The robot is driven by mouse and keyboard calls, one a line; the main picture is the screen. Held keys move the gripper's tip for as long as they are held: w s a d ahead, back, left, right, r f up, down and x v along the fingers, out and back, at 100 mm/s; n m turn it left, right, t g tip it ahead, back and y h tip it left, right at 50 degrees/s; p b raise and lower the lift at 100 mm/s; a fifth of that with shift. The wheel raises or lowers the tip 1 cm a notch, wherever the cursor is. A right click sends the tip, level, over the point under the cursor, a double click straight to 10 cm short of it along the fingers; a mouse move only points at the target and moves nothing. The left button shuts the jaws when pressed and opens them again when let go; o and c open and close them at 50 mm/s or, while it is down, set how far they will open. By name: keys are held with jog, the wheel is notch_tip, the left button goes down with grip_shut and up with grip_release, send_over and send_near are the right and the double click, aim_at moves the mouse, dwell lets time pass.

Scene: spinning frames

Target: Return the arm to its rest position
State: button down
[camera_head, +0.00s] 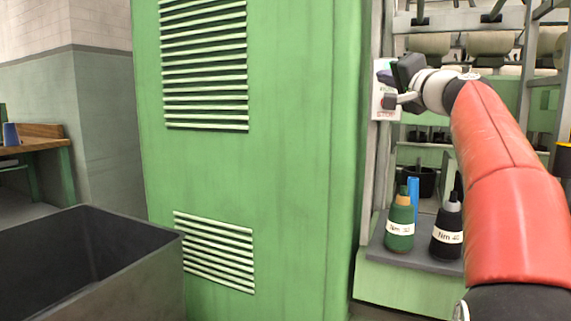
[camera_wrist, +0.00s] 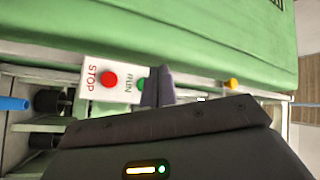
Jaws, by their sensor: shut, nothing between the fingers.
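My arm (camera_head: 500,160), red with a pale wrist, reaches up from the lower right in the head view. My gripper (camera_head: 389,101) is in front of the control plate (camera_head: 383,112) on the machine's frame. In the wrist view my gripper (camera_wrist: 160,78) is shut and empty. Its fingers overlap the green RUN button (camera_wrist: 141,85), which is partly hidden behind them. The red STOP button (camera_wrist: 109,79) beside it is clear. I cannot tell whether the fingertips touch the plate.
A tall green cabinet (camera_head: 300,150) stands left of the machine.

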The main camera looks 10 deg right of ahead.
jog(key=s+a+f+n+g, duration=0.2)
jog(key=s+a+f+g, duration=0.2)
jog(key=a+f, duration=0.5)
jog(key=s+a+f+n+g, duration=0.25)
jog(key=s+a+f, duration=0.3)
jog(key=f, duration=0.45)
jog(key=s+a+f+n+g+h, duration=0.1)
jog(key=s+f+g, duration=0.3)
jog(key=s+f, duration=0.7)
jog(key=s+a+f+n+g+h, duration=0.2)
jog(key=s+f+n+g, duration=0.2)
jog(key=s+f, duration=0.8)
notch_tip(320, 180, down, 6)
jog(key=shift+s+f+h, duration=0.1)
jog(key=shift+s+h, duration=0.15)
jog(key=shift+h, duration=0.05)
